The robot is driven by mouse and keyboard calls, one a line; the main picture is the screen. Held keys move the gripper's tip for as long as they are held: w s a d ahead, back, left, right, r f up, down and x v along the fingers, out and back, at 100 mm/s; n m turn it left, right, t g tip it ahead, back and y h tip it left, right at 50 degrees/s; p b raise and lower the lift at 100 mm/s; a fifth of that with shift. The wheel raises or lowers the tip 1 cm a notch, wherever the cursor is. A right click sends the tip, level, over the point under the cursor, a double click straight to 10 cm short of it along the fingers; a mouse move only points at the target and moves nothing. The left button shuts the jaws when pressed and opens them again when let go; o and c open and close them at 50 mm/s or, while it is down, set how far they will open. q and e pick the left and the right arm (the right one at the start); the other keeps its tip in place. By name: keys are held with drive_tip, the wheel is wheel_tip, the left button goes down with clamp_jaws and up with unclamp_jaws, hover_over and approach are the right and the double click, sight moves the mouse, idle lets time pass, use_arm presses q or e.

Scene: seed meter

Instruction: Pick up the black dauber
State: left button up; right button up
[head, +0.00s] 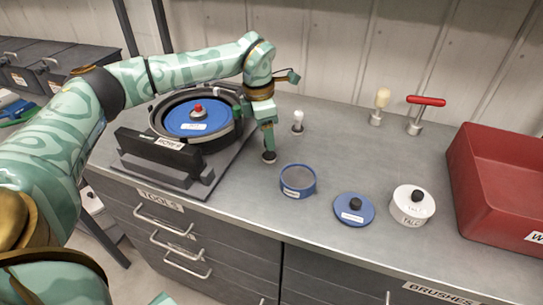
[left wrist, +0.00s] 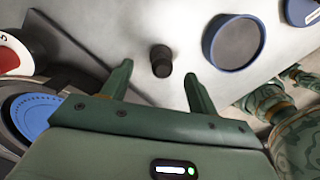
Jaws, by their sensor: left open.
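The black dauber (left wrist: 161,58) stands on the grey bench top in the left wrist view. Its dark body shows between and slightly beyond the fingertips, with no clear contact. My left gripper (head: 268,137) points down over it, open and empty; its two fingers also show in the left wrist view (left wrist: 160,72). My right gripper is not seen clearly in either view.
The seed meter with its blue disc (head: 195,118) is left of the gripper. A white-topped tool (head: 298,121) stands behind right. A blue-rimmed dish (head: 297,182), blue lid (head: 353,210), talc tin (head: 412,207) and red bin (head: 500,190) are to the right.

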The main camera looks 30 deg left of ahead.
use_arm(q)
drive_tip(key=shift+d+f, duration=0.1)
drive_tip(key=shift+f, duration=0.45)
drive_tip(key=f, duration=0.1)
drive_tip(key=f+b, duration=0.1)
drive_tip(key=f, duration=0.1)
drive_tip(key=f+b, duration=0.1)
drive_tip(key=f, duration=0.1)
drive_tip(key=shift+w+d, duration=0.3)
drive_tip(key=shift+r, duration=0.1)
drive_tip(key=shift+c, duration=0.7)
drive_tip(key=c, duration=0.9)
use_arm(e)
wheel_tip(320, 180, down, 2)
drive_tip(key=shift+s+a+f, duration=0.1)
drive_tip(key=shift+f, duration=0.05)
